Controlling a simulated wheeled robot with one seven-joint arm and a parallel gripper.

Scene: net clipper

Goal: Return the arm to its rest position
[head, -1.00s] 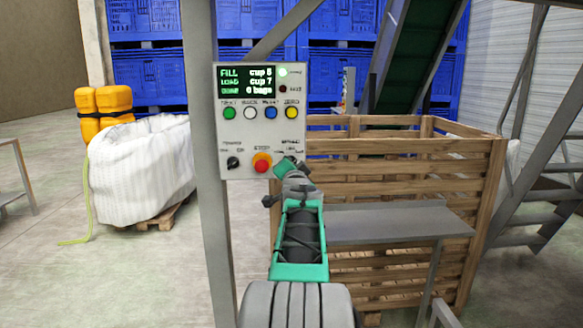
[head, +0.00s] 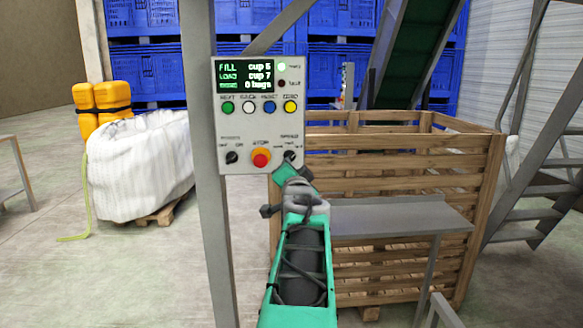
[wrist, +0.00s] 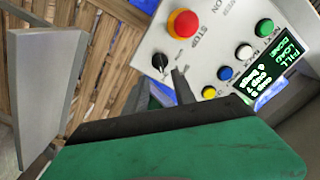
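My arm (head: 302,262) reaches up from the bottom of the head view. My gripper (head: 290,165) is at the lower right of the grey control panel (head: 246,126), just below and in front of the right-hand black knob (head: 290,157). In the wrist view, a grey finger (wrist: 180,85) shows beyond my green gripper body, close to a black knob (wrist: 160,60). I cannot tell whether it touches the panel. The finger gap is not clear, and I see nothing held.
The panel has a red stop button (head: 261,159) and several coloured buttons. A grey post (head: 208,200) carries it. A wooden crate (head: 400,160) and a grey shelf (head: 400,222) stand right of my arm. A white bulk bag (head: 140,165) is at left, with open floor before it.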

